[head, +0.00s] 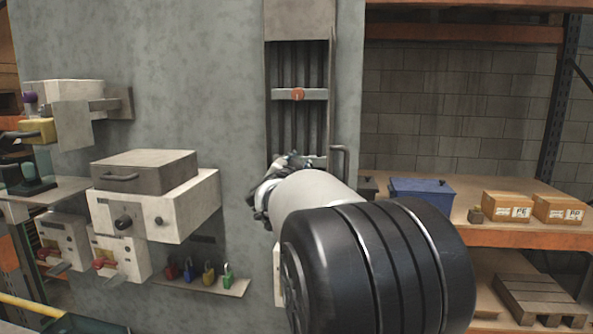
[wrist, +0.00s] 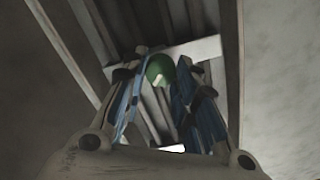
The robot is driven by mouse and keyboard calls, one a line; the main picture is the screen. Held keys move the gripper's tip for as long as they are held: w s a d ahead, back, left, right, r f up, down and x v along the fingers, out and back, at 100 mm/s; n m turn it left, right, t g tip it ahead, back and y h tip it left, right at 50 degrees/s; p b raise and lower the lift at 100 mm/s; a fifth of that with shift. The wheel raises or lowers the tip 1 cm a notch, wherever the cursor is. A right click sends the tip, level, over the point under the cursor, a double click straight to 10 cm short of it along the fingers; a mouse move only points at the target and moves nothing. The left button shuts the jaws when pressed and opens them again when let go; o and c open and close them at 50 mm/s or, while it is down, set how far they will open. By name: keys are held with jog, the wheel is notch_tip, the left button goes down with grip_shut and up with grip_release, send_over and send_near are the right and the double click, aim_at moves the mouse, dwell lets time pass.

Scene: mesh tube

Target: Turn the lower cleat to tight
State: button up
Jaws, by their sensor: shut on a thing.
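The lower cleat (wrist: 205,48) is a pale bar across the dark vertical cables in a wall channel. In the wrist view its round green knob (wrist: 160,68), with a small pale mark, sits between the two blue-padded fingers of my gripper (wrist: 163,75). The gripper is shut on this knob. In the head view my gripper (head: 292,161) is at the lower part of the channel, and my arm hides most of the lower cleat. The upper cleat (head: 318,94), with an orange knob (head: 298,94), crosses the channel higher up.
A handle (head: 341,160) stands just right of the channel. Control boxes (head: 155,205) project from the wall at left, above a small shelf of coloured padlocks (head: 205,282). A blue box (head: 422,190) and cartons (head: 508,205) stand on the rack at right.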

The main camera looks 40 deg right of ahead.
jog(key=shift+f+m+b, duration=0.2)
jog(key=shift+m+b, duration=2.75)
jog(key=shift+m, duration=3.7)
jog(key=shift+f+m+b, duration=0.15)
jog(key=shift+m+b, duration=2.75)
jog(key=shift+m, duration=3.75)
jog(key=o, duration=1)
jog(key=shift+o, duration=0.2)
jog(key=shift+a, duration=0.1)
